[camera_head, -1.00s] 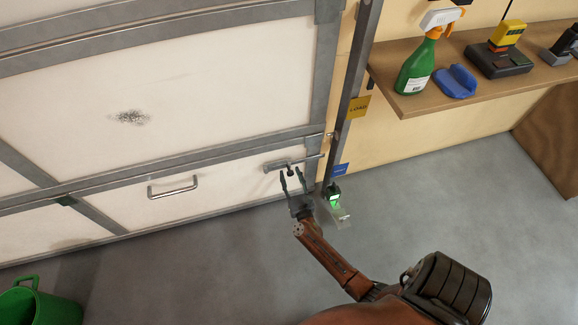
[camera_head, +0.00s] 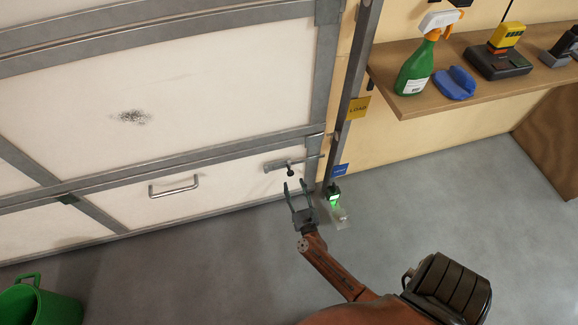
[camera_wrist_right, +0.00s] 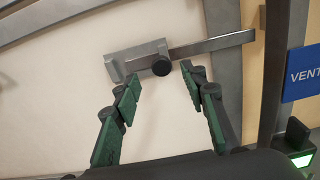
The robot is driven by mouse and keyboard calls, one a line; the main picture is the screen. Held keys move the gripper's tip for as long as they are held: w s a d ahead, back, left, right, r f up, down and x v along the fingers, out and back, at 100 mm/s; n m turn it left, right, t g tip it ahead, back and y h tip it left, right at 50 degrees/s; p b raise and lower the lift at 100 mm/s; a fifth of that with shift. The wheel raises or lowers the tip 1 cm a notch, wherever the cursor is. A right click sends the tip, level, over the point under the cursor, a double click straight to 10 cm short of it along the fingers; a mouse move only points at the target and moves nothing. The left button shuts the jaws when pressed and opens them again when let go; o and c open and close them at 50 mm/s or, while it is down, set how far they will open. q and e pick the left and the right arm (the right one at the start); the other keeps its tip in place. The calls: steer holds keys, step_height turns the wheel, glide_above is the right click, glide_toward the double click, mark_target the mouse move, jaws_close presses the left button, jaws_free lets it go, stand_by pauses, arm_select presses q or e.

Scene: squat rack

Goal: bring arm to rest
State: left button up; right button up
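My right gripper (camera_head: 295,186) is open and empty in front of the lower right part of the white garage door (camera_head: 200,90). A metal slide bolt (camera_head: 283,164) with a dark round knob is on the door just beyond the fingertips, apart from them. In the right wrist view the bolt (camera_wrist_right: 140,58) lies past the open fingers (camera_wrist_right: 157,90), its bar reaching right across the door's edge frame. My right arm (camera_head: 330,268) reaches up from the bottom of the head view. My left gripper is out of view.
A small green-lit sensor (camera_head: 333,196) stands beside the gripper. A green bucket (camera_head: 40,305) is at lower left.

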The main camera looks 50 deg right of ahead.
stand_by(0.4)
